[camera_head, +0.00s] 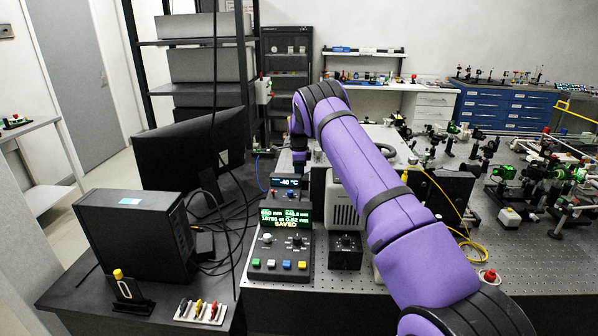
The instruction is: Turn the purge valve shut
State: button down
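My purple arm reaches from the lower right toward the back middle of the bench. My gripper (299,155) is a small dark shape at its far end, pointing down behind the small display unit (288,182). Its fingers are too small and dark to tell open from shut. No part is clearly marked as the purge valve. A pale fitting with a red top (263,90) is on the rack post behind the gripper, and a red knob on a white base (489,277) is on the bench at the right. I cannot tell whether either is the valve.
A control box (280,258) with green text reading "SAVED" and coloured buttons stands in front of the gripper. A monitor (190,160) and black computer case (135,235) stand left. Cables trail between them. Optics mounts crowd the right bench. Bare perforated benchtop (335,280) lies in front.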

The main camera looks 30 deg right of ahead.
jog(key=shift+n, duration=1.6)
jog(key=c, duration=1)
grip_release()
jog(key=shift+r, duration=0.1)
notch_tip(320, 180, up, 11)
jog(key=shift+f, duration=0.2)
